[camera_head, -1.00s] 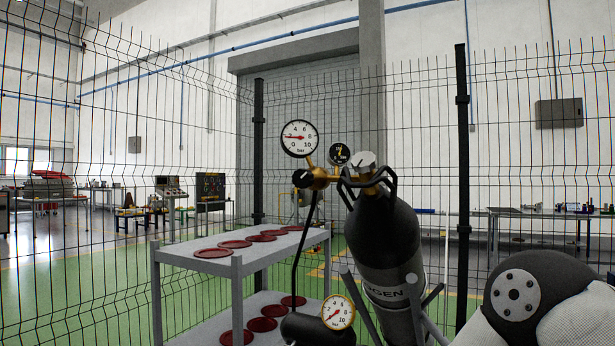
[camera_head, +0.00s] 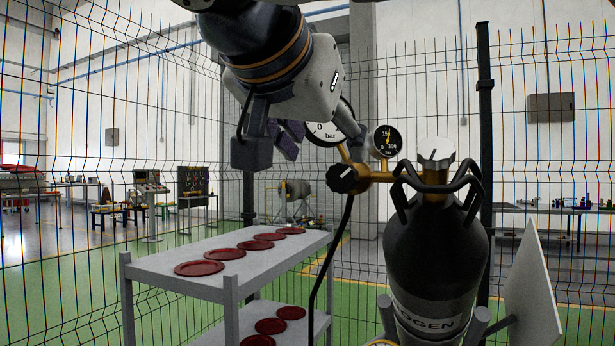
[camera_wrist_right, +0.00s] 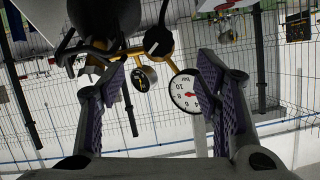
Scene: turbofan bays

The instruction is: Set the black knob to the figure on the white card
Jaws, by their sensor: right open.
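The black knob (camera_head: 343,178) with a white mark sits on the left of the brass regulator (camera_head: 380,176), atop the dark gas cylinder. My right gripper (camera_head: 300,140) comes down from the top, open and empty, above and left of the knob, covering much of the large pressure gauge (camera_head: 325,130). In the right wrist view the knob (camera_wrist_right: 158,42) shows beyond the gap between the purple-padded fingers, apart from them. The large gauge (camera_wrist_right: 185,92) has a red needle near 8. A white panel (camera_head: 530,285), perhaps the card, stands at the right; no figure is readable on it.
A small dark gauge (camera_head: 386,141) and a white-topped valve (camera_head: 436,152) sit close right of the knob. A black hose (camera_head: 332,255) hangs below it. A grey trolley (camera_head: 270,268) with red discs stands at left. A wire fence runs behind.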

